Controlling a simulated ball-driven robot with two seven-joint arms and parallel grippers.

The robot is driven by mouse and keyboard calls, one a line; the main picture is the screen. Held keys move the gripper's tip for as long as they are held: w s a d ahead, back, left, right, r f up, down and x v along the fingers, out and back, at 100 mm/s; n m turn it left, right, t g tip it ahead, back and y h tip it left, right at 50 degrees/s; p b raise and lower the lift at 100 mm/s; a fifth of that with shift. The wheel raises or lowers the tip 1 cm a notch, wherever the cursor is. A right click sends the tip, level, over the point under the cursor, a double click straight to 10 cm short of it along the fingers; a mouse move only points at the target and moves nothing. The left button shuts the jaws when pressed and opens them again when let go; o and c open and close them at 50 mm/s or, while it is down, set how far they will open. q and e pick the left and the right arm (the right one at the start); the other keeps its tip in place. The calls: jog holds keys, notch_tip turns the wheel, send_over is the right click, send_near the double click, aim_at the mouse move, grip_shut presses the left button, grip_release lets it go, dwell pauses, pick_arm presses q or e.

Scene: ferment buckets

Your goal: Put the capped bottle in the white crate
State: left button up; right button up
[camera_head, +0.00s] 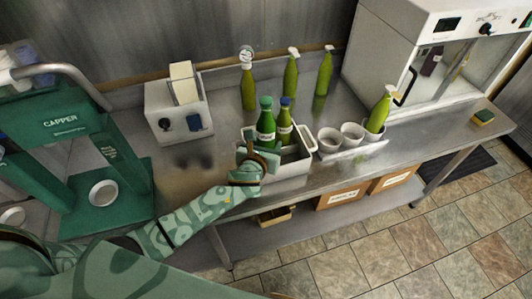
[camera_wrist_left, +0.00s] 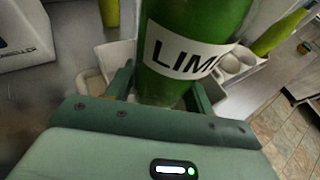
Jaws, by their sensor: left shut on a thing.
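My left gripper (camera_head: 262,150) is shut on a green bottle (camera_head: 266,126) with a dark green cap. In the left wrist view my left gripper (camera_wrist_left: 160,95) has its fingers on either side of this green bottle (camera_wrist_left: 190,45), whose white label shows "LIM". The bottle is upright, over or inside the left part of the white crate (camera_head: 290,170). I cannot tell whether its base rests on the crate floor, as the gripper hides it. A second green bottle (camera_head: 284,127) with a blue cap stands to its right in the crate. My right gripper is not in view.
Several yellow-green bottles with white tops, one of them here (camera_head: 291,76), stand behind and right of the crate. White cups (camera_head: 352,134) sit on a tray to its right. A white box-shaped device (camera_head: 180,115) and a green capper (camera_head: 65,150) stand to the left.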

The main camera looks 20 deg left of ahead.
pick_arm(q)
jog(key=shift+f+b, duration=0.4)
jog(key=shift+f, duration=1)
jog(key=shift+f, duration=0.25)
jog(key=shift+f+b, duration=0.35)
jog(key=shift+b, duration=0.05)
jog(key=o, duration=1.5)
jog(key=shift+s, duration=0.1)
jog(key=shift+r+p, duration=0.35)
jog(key=shift+r, duration=0.1)
jog(key=p+v, duration=0.2)
jog(key=v, duration=1)
jog(key=shift+r+p, duration=0.2)
jog(key=shift+p, duration=0.15)
